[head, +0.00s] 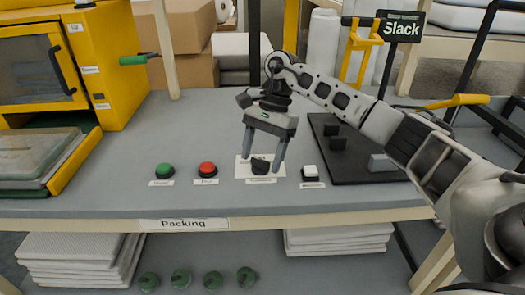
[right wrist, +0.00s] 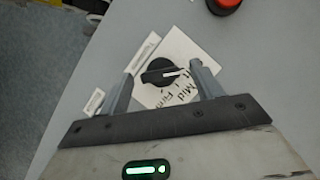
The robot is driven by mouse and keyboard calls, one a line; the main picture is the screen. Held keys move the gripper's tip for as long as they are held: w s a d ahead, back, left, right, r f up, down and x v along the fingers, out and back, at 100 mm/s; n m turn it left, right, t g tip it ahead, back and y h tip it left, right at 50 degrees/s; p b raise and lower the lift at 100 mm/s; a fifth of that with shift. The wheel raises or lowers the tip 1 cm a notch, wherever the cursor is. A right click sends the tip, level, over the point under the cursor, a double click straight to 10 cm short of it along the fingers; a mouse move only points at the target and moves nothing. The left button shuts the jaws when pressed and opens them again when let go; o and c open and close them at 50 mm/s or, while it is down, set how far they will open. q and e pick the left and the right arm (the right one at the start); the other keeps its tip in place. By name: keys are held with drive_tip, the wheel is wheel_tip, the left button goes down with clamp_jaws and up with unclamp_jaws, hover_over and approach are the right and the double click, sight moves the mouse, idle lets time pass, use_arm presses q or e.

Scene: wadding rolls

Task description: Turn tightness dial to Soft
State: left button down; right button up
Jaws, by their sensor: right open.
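The tightness dial is a black knob (head: 261,167) on a white label plate (head: 243,167) at the bench's front. The right wrist view shows the knob (right wrist: 158,74) with a white pointer line towards the picture's right; its plate (right wrist: 176,48) reads "Mid" and "Firm", with another word partly hidden. I cannot tell which word the pointer marks. My right gripper (head: 263,163) is open, pointing down, its fingers on either side of the knob with gaps visible in the wrist view. My left gripper is not in view.
A green button (head: 165,170) and a red button (head: 208,168) sit left of the dial, a white-topped switch (head: 310,172) right of it. A black mat (head: 345,172) with blocks lies farther right. A yellow machine (head: 105,60) stands at left. The grey bench behind the buttons is clear.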

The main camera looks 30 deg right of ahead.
use_arm(q)
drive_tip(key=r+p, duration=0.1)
drive_tip(key=p, duration=0.1)
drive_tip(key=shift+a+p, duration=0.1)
drive_tip(key=shift+p, duration=0.2)
use_arm(e)
drive_tip(key=v, duration=1.6)
